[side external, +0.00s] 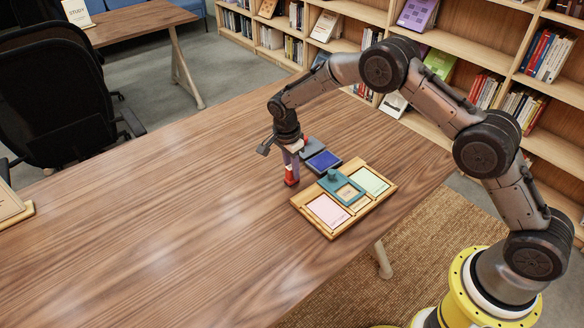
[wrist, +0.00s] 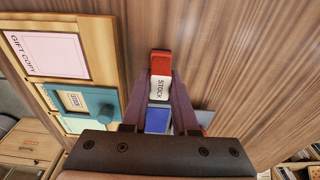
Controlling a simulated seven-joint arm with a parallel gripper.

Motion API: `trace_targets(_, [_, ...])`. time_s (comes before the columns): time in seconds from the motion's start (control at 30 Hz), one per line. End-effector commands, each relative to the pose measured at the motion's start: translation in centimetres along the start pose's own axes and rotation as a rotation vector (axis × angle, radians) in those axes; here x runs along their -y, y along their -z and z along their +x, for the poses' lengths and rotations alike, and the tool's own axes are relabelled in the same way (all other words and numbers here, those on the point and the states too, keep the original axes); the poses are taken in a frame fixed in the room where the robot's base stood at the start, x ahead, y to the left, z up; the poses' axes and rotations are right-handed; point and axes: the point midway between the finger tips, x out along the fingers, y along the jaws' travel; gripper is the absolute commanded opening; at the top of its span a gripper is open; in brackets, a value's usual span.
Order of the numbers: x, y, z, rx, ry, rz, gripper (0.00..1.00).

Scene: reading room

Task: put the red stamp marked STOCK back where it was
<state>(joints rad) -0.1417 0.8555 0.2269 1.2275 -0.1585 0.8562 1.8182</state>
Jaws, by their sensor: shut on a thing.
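The red stamp (side external: 291,173) marked STOCK is upright at the table, left of the wooden tray. In the wrist view the red stamp (wrist: 160,64) shows its white label reading STOCK. My gripper (side external: 290,158) is shut on it from above, and in the wrist view the fingers (wrist: 160,86) press on both sides of it. The stamp's lower end is at or just above the tabletop; I cannot tell whether it touches. A blue ink pad (side external: 323,161) with its dark lid (side external: 312,147) lies behind the stamp, and the pad (wrist: 157,121) shows between my fingers.
A wooden tray (side external: 297,204) holds a pink card (side external: 327,210), a green card (side external: 370,181) and a teal plate with a knob (side external: 341,187). Bookshelves stand behind, and a black chair (side external: 55,100) is at the left.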

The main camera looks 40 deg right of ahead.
Motion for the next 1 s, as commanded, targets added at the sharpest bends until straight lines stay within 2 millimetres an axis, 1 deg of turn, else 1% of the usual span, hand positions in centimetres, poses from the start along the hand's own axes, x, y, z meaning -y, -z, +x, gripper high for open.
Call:
trace_targets(0.17, [0.0,0.0,-0.1,0.0,0.002,0.0,0.0])
trace_targets(0.3, [0.0,0.0,0.2,0.0,0.001,0.0,0.0])
trace_targets(0.33, [0.0,0.0,0.2,0.0,0.001,0.0,0.29])
trace_targets(0.4, [0.0,0.0,0.2,0.0,0.002,0.0,0.41])
trace_targets(0.5, [0.0,0.0,0.2,0.0,0.001,0.0,0.57])
trace_targets(0.83, [0.0,0.0,-0.1,0.0,0.002,0.0,0.57])
trace_targets(0.93, [0.1,0.0,-1.0,0.001,0.004,0.0,0.57])
trace_targets(1.0, [0.1,0.0,-2.1,0.001,0.005,0.0,0.57])
